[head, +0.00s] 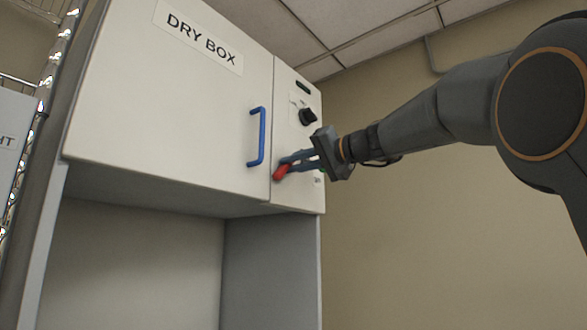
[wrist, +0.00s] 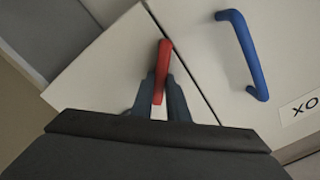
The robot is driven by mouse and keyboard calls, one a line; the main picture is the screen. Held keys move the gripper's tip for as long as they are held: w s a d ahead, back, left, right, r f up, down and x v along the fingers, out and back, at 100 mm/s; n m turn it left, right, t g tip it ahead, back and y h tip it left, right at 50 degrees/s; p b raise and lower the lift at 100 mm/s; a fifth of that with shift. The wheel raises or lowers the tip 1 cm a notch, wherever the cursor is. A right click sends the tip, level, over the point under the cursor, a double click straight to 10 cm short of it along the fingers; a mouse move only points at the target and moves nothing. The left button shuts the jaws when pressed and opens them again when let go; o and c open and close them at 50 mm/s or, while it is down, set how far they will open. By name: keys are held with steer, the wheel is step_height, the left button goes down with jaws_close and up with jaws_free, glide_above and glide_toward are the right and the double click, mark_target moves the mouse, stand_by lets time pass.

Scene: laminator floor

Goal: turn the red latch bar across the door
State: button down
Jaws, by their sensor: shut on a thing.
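The red latch bar (head: 282,172) sits low on the front of the dry box, by the seam between the door (head: 175,110) and the narrow side panel. In the wrist view the red bar (wrist: 164,62) stands between my two fingers, its far end close to the door seam. My gripper (head: 288,165) is shut on the bar, with the fingers hiding part of it. The wrist view shows the gripper (wrist: 160,92) from behind. The door looks shut. Its blue handle (head: 257,137) is left of the bar, and it also shows in the wrist view (wrist: 246,55).
A black knob (head: 308,116) is on the side panel (head: 298,100) just above my gripper. Below the box is an open recess (head: 140,265). A wire rack (head: 58,50) stands at the left. The wall (head: 410,240) on the right has free room before it.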

steer(key=m, duration=0.4)
steer(key=shift+f, duration=0.2)
steer(key=shift+w+f+m+p, duration=0.15)
steer(key=shift+m+p, duration=0.3)
steer(key=shift+m, duration=2.05)
steer(key=shift+f, duration=0.1)
steer(key=c, duration=1.7)
jaws_free()
steer(key=shift+d, duration=0.1)
steer(key=b+v, duration=0.2)
steer(key=v, duration=0.5)
steer(key=shift+s+d, duration=0.3)
